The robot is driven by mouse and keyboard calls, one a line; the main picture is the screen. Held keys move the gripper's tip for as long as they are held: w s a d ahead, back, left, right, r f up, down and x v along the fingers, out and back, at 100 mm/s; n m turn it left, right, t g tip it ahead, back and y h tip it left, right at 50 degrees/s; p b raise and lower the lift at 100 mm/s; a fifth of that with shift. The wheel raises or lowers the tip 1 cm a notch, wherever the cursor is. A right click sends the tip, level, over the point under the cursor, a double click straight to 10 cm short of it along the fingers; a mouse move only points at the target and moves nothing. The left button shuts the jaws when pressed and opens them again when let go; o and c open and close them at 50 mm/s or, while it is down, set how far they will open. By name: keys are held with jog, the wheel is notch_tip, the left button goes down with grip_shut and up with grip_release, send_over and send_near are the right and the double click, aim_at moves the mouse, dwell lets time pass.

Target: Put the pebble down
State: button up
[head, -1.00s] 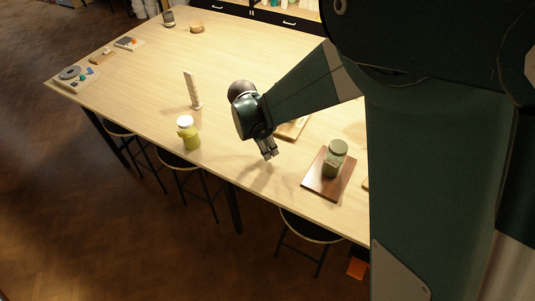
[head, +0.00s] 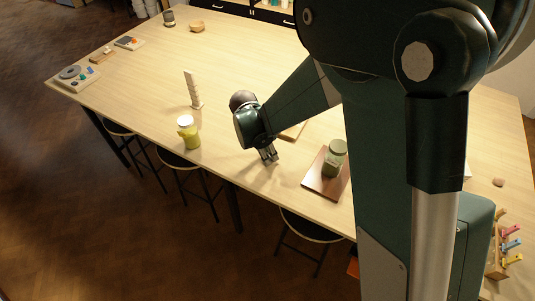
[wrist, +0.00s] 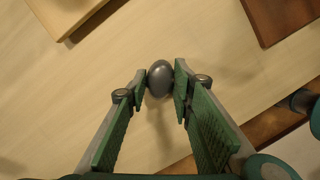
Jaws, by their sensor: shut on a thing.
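In the wrist view a smooth dark grey pebble (wrist: 160,80) sits between the two green fingertips of my gripper (wrist: 161,83). The fingers are shut on it. The pale tabletop lies below it, and I cannot tell whether the pebble touches it. In the head view my gripper (head: 269,157) points down low over the table, between the yellow-green jar and the brown board. The pebble cannot be made out there.
A brown board (head: 313,183) with a green jar (head: 335,160) stands right of my gripper. A yellow-green jar (head: 190,138) and a pale upright block stack (head: 192,88) stand left. A wooden board (head: 293,131) lies behind. The table's front edge is close; bare tabletop (head: 225,155) lies left.

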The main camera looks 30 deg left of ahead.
jog(key=shift+f, duration=0.15)
jog(key=o, duration=0.9)
jog(key=shift+v, duration=6.2)
jog(key=shift+d, duration=0.15)
